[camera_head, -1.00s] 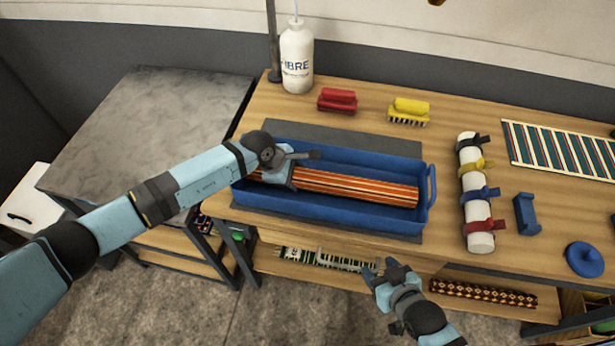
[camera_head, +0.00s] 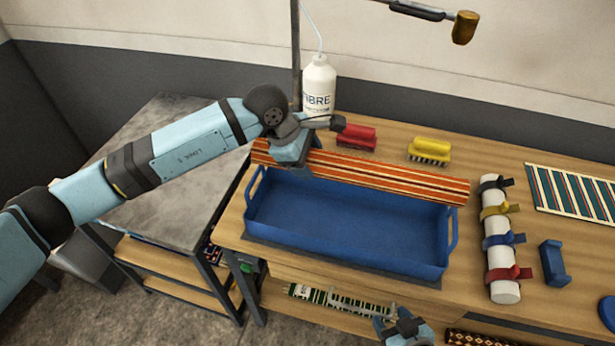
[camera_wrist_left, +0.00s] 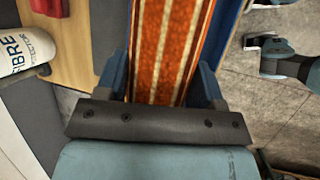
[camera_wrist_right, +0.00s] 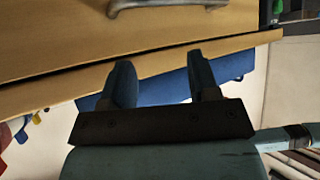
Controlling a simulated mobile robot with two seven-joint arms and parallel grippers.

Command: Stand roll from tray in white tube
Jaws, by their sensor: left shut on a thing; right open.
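The roll (camera_head: 390,178), striped orange, red and cream, is held lengthwise above the blue tray (camera_head: 350,235), over its back edge. The tray looks empty inside. My left gripper (camera_head: 292,152) is shut on the roll near its left end; in the left wrist view the striped roll (camera_wrist_left: 168,50) runs between the fingers. My right gripper (camera_head: 402,322) is open and empty, low in front of the table; its spread fingers show in the right wrist view (camera_wrist_right: 162,80). A white cylinder (camera_head: 502,255) with coloured straps lies on the table at right; I cannot tell if it is the white tube.
A white bottle (camera_head: 319,88), a red brush (camera_head: 357,136) and a yellow brush (camera_head: 430,150) stand behind the roll. A blue block (camera_head: 554,262) and a striped green mat (camera_head: 575,193) are at right. Rolled rugs lie on the shelf below.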

